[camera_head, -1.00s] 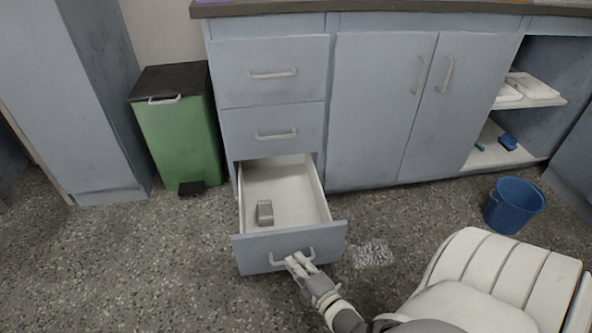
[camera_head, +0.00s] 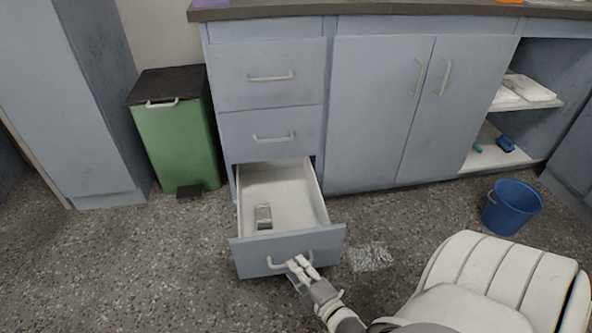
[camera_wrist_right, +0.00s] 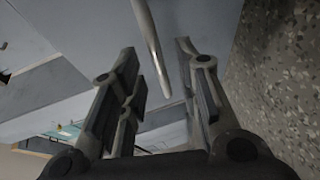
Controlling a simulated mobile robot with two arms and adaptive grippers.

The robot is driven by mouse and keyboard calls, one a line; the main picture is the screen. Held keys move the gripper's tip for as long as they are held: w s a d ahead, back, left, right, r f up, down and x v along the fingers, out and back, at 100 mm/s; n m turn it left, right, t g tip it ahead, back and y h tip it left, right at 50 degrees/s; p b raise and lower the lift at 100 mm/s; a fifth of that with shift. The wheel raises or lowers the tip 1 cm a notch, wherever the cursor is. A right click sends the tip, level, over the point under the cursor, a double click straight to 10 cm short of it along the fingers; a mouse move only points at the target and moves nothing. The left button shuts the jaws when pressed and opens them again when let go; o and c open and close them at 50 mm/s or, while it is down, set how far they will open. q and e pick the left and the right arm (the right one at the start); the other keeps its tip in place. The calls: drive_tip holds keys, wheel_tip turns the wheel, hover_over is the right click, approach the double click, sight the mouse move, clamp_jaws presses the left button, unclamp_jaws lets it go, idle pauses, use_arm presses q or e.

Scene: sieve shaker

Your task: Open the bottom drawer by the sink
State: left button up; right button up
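The bottom drawer (camera_head: 287,252) of the blue-grey cabinet is pulled well out. Its white inside shows, with a small greyish block (camera_head: 263,216) lying in it. The drawer's pale bar handle (camera_head: 272,264) is on its front. My right gripper (camera_head: 298,263) is at the right part of this handle. In the right wrist view its two dark fingers (camera_wrist_right: 160,80) stand apart, and the handle (camera_wrist_right: 152,45) runs into the gap between them without visible contact on both sides. My left gripper is not in view.
Two shut drawers (camera_head: 270,75) are above, with shut cupboard doors (camera_head: 380,110) to the right. A green pedal bin (camera_head: 178,145) stands left of the drawers. A blue bucket (camera_head: 512,207) and a floor grate (camera_head: 371,257) are to the right. The floor at front left is clear.

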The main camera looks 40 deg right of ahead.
drive_tip(key=d+v, duration=0.1)
drive_tip(key=v, duration=0.5)
drive_tip(key=shift+a, duration=0.45)
